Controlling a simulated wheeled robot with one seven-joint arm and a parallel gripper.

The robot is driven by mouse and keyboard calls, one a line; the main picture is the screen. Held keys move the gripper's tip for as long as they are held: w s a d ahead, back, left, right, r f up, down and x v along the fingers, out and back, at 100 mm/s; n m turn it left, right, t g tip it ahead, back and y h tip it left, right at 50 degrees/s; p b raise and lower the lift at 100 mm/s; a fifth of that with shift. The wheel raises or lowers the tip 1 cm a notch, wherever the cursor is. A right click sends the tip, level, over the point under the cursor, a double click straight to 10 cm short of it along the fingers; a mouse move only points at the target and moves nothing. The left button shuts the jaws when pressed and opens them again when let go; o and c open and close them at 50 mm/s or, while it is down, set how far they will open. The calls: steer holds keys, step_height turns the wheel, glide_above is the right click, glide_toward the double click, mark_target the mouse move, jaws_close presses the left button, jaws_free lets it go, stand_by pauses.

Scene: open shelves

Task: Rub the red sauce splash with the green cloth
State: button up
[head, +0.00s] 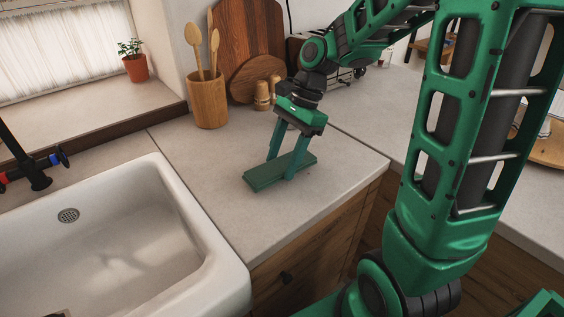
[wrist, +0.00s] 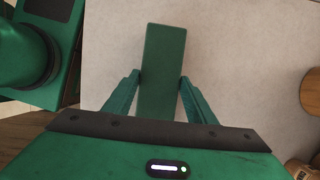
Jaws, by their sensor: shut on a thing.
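The green cloth (head: 270,173) is a flat, folded dark green strip at the countertop in the head view. It also shows in the wrist view (wrist: 163,65), pointing away from the wrist. My gripper (head: 281,168) is shut on the cloth, with one finger on each long side. In the wrist view my gripper (wrist: 160,85) has the cloth between its fingertips. The cloth is on or just above the counter; I cannot tell which. No red sauce splash shows in either view; the cloth and gripper hide part of the counter.
A white sink (head: 185,215) lies to the left of the counter (head: 225,150). A wooden utensil pot (head: 208,100), cutting boards (head: 245,45) and small wooden shakers (head: 262,95) stand behind. A potted plant (head: 135,66) is on the sill. The counter around the cloth is clear.

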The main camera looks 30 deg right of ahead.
mark_target(283, 164)
steer(key=shift+r, duration=3.1)
steer(key=shift+s, duration=0.1)
